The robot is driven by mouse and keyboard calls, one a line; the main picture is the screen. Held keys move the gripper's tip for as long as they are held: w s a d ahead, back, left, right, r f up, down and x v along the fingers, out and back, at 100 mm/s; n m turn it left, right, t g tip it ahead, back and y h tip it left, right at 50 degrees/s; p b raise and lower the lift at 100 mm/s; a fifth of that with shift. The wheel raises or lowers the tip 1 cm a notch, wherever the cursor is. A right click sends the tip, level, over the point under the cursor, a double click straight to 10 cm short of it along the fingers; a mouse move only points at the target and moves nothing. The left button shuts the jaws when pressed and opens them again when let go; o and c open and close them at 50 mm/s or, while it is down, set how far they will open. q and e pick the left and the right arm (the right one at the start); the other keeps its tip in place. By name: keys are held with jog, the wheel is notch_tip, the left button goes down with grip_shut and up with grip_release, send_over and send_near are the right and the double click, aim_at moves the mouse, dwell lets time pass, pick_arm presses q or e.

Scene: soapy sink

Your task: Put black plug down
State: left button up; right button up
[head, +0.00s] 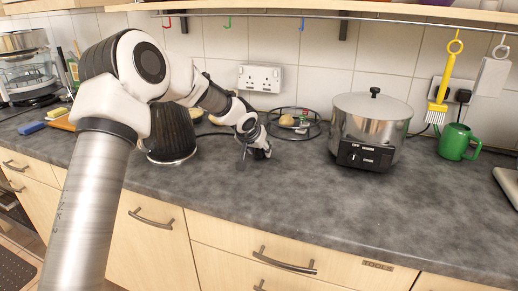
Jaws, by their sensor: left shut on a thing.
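My left gripper (262,152) is low over the grey worktop, left of the wire basket and below the white double wall socket (260,78). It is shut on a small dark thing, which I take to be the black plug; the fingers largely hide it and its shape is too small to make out. A thin black cord runs along the worktop from the left to near the gripper. I cannot tell whether the held thing touches the worktop. My right gripper is out of view.
A round wire basket (312,131) with food stands just right of the gripper. A black ribbed appliance is partly behind my arm. The front middle worktop (270,200) is clear.

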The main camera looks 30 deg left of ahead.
pick_arm(q)
jog(key=shift+w+f, duration=0.1)
jog(key=shift+f, duration=0.1)
jog(key=o, duration=1.1)
